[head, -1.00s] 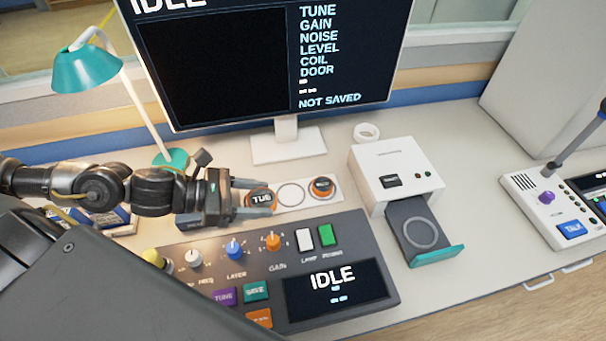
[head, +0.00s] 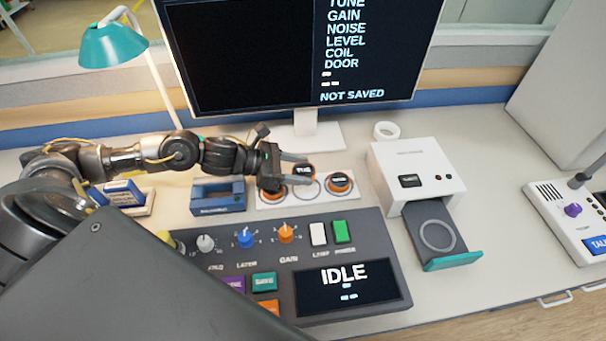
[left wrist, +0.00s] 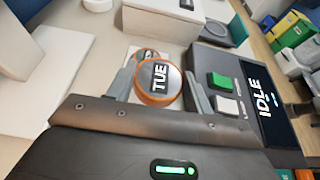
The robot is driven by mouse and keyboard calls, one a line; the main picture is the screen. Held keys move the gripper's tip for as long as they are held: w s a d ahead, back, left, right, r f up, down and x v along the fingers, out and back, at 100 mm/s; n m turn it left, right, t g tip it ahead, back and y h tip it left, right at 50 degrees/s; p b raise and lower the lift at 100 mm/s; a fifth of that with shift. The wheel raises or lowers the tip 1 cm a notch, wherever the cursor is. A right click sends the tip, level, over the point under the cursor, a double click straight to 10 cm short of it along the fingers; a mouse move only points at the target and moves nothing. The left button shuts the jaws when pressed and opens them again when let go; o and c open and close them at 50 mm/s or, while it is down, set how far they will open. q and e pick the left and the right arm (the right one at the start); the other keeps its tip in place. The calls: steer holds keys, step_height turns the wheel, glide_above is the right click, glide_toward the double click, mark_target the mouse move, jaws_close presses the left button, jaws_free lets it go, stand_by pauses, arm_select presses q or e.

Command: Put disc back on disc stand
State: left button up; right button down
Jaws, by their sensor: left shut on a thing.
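My left gripper (head: 298,171) is shut on an orange-rimmed disc labelled TUE (head: 303,169). In the left wrist view the TUE disc (left wrist: 158,80) sits between the two grey fingers, its label facing the camera. The white disc stand (head: 296,203) lies below and behind the gripper, partly covered by it. An orange-rimmed disc (head: 340,183) rests in the stand's right place. The middle ring shows partly under the held disc. Some orange shows at the left place, mostly hidden by the gripper. The exact gap between held disc and stand cannot be told. My right gripper is out of view.
A dark control console (head: 240,262) with knobs and buttons lies in front of the stand. A white box (head: 415,165) with a pulled-out empty tray (head: 436,236) stands to the right. A monitor (head: 318,135) stands behind. A blue holder (head: 218,197) is to the left.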

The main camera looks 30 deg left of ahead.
mark_target(303, 170)
arm_select(q)
steer(key=shift+w+f, duration=0.55)
steer(key=shift+f, duration=0.05)
steer(key=shift+w+f, duration=0.3)
steer(key=shift+f, duration=0.15)
steer(key=shift+w+f, duration=0.2)
step_height(303, 170, down, 2)
steer(key=shift+w+f+p, duration=0.1)
steer(key=shift+p, duration=0.55)
steer(key=shift+f, duration=0.7)
steer(key=shift+f+b, duration=0.15)
steer(key=shift+b, duration=0.25)
steer(key=shift+f+b, duration=0.2)
steer(key=shift+b, duration=0.1)
steer(key=shift+f, duration=0.15)
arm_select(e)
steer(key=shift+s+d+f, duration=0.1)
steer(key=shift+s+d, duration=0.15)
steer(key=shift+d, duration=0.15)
